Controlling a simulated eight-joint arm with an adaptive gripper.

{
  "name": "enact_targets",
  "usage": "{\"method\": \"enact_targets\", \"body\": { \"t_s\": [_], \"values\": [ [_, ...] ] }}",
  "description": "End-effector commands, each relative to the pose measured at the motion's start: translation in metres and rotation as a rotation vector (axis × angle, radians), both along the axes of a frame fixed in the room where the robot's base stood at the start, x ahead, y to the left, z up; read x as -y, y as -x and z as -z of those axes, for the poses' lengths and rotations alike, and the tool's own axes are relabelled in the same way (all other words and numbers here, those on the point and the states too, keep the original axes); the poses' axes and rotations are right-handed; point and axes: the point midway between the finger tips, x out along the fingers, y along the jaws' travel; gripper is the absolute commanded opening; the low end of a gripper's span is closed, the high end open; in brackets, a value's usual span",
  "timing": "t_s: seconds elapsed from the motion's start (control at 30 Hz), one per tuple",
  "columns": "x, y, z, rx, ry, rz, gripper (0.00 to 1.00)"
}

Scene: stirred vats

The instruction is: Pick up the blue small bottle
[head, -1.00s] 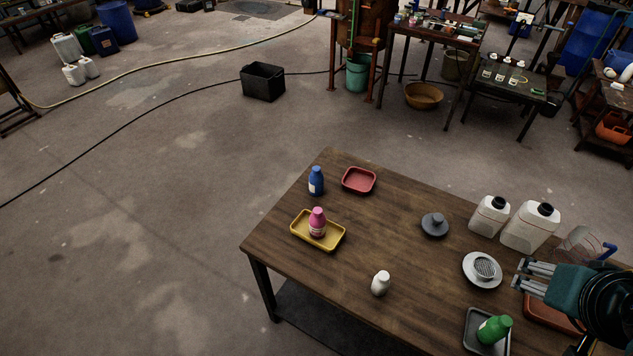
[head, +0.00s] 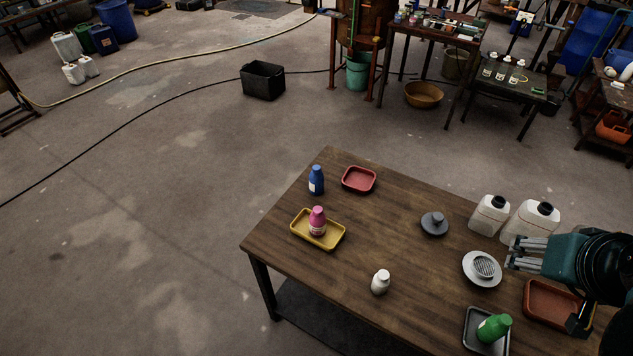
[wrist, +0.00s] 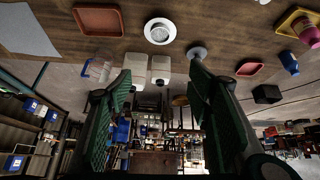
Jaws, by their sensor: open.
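The blue small bottle (head: 316,181) stands upright on the wooden table near its far left edge, left of the red tray. It also shows at the right in the wrist view (wrist: 289,62), where the picture is upside down. My gripper (head: 516,252) is over the right side of the table, far from the blue bottle. In the wrist view my gripper (wrist: 165,95) has its two green-padded fingers wide apart with nothing between them.
A pink bottle (head: 317,221) stands in a yellow tray (head: 332,244) close to the blue bottle. A red tray (head: 359,179), white bottle (head: 380,282), grey lidded piece (head: 434,224), white strainer (head: 482,269), green bottle (head: 494,328) and two jugs (head: 490,215) are on the table. Its middle is clear.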

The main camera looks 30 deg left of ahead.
Motion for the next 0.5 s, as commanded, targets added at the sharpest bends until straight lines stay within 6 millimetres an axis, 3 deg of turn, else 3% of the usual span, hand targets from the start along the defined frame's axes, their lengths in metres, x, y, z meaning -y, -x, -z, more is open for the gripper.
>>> {"method": "enact_targets", "body": {
  "t_s": [0.5],
  "values": [
    [-0.06, -0.069, -0.022, -0.081, 0.062, -0.2, 0.51]
  ]
}}
